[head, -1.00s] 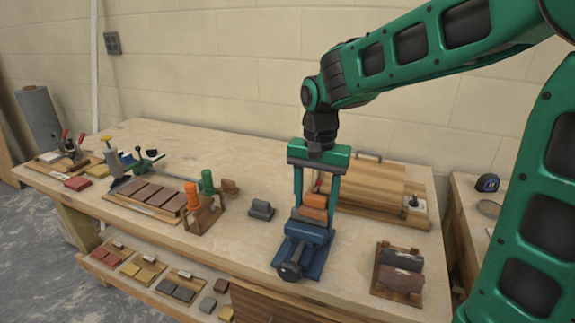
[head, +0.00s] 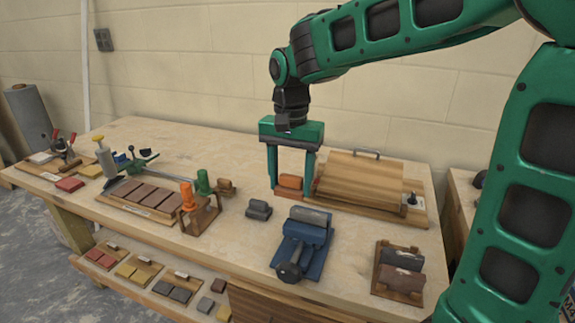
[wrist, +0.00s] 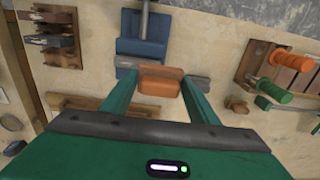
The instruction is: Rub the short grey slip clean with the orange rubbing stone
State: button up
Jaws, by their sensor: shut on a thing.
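The orange rubbing stone (head: 290,182) is between the fingers of my gripper (head: 291,187), which is shut on it. It also shows in the wrist view (wrist: 158,86), with a browner band along one side. My gripper holds it behind the blue vise, by the left end of the wooden box; I cannot tell whether it touches the table. A grey slip (head: 311,216) lies across the top of the blue vise (head: 303,245), apart from the stone. In the wrist view, the stone partly covers the vise end. I cannot tell how clean the slip is.
A small grey block (head: 258,209) stands left of the vise. A wooden rack with dark slips (head: 402,262) is at right. The wooden box (head: 360,180) is close to my gripper. A stand with orange and green handles (head: 200,205) is at left.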

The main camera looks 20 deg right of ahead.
jog(key=shift+r, duration=2.1)
